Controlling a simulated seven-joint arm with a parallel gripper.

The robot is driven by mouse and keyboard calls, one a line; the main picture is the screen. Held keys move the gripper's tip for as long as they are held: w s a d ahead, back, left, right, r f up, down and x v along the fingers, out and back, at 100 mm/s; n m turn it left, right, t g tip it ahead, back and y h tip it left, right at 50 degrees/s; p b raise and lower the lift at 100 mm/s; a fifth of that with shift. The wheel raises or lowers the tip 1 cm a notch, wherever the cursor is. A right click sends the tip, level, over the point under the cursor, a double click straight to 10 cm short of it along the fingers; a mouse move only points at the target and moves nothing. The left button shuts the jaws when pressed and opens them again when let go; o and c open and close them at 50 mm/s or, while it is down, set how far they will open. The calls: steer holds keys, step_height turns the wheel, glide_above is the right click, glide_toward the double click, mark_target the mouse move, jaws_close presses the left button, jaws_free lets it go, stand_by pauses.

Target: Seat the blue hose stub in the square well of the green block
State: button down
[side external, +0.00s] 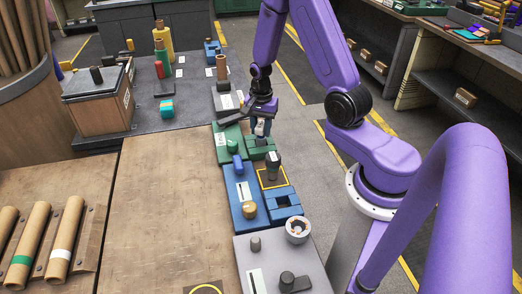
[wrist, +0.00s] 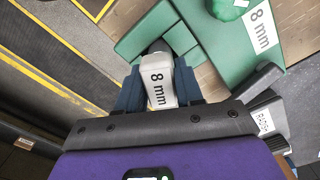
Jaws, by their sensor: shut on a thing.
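The green block (side external: 262,153) lies on the bench edge below my gripper (side external: 262,124). It also shows in the wrist view (wrist: 185,38) as raised green pieces around a middle that the held piece partly covers. My gripper (wrist: 157,90) is shut on the hose stub (wrist: 158,88), whose near face is pale with "8 mm" on it and whose far end is dark. Blue shows on both sides of it. The stub's lower end is over or at the block's middle. The square well is mostly hidden, so I cannot tell whether the stub is inside it.
A green plate (wrist: 250,60) with a rounded green knob (wrist: 228,8) is beside the block. A blue plate (side external: 242,205), a blue block with a dark opening (side external: 283,205) and a dark cylinder in a yellow outline (side external: 272,165) stand nearer. The wooden table (side external: 165,200) is mostly clear.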

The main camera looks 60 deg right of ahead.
steer(key=shift+f, duration=0.3)
stand_by(0.4)
steer(key=c, duration=0.6)
jaws_free()
steer(key=shift+c, duration=0.2)
steer(key=shift+r, duration=0.1)
step_height(320, 180, up, 17)
steer(key=shift+r, duration=0.1)
